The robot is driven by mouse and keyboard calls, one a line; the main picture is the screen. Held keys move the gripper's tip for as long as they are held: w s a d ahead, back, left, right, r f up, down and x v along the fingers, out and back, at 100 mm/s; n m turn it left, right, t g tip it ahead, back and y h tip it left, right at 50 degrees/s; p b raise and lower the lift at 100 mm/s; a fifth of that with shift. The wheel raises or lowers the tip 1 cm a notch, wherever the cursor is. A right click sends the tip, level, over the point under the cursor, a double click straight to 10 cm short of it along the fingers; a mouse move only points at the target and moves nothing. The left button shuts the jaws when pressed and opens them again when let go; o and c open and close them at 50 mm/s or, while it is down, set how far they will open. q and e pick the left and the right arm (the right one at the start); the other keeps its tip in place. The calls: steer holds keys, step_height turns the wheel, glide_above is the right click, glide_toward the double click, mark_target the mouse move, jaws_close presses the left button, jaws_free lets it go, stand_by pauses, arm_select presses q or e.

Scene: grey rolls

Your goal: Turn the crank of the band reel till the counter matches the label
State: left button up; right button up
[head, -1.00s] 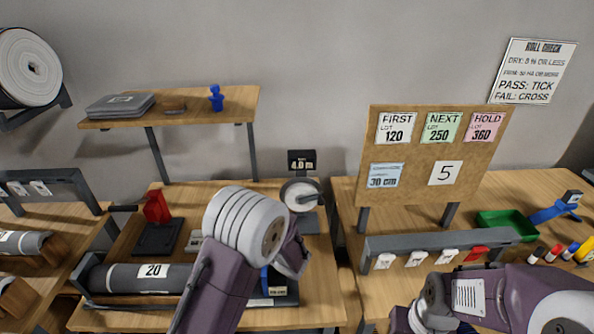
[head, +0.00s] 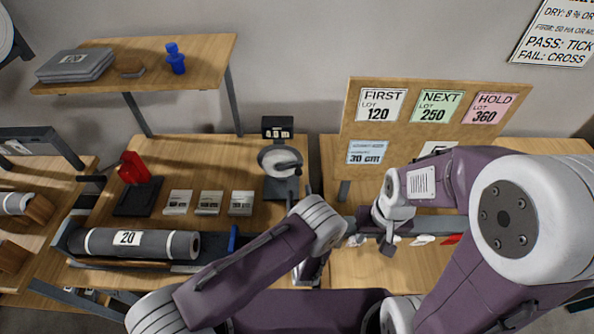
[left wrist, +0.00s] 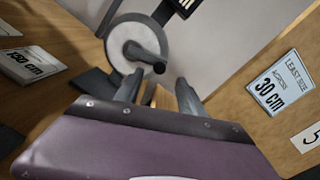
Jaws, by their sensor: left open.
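The band reel (head: 280,160), a grey disc on a dark stand, is at the bench's back right edge. Its crank (head: 290,165) crosses its face. In the left wrist view the reel (left wrist: 128,42) is ahead, with the crank's dark knob (left wrist: 158,68) facing me. The counter (head: 277,128) sits above the reel; its digits are too small to read. My left gripper (left wrist: 158,94) is open and empty, its fingers apart just short of the knob. My right gripper (head: 388,240) hangs over the right bench; its fingers are too unclear to judge.
Three small cards (head: 208,203) lie left of the reel. A grey roll marked 20 (head: 140,243) lies in front. A red-topped stand (head: 134,170) is at left. The board (head: 347,130) bears a blue "30 cm" label (head: 367,152). A rail with tags runs below it.

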mark_target(298, 174)
arm_select(q)
steer(key=w+p, duration=0.1)
steer(key=w, duration=0.7)
steer(key=shift+w+a+p, duration=0.2)
steer(key=shift+p, duration=0.15)
steer(key=shift+w+a, duration=0.1)
steer(key=shift+w, duration=0.2)
steer(key=shift+w+f, duration=0.15)
steer(key=shift+w, duration=0.15)
jaws_close()
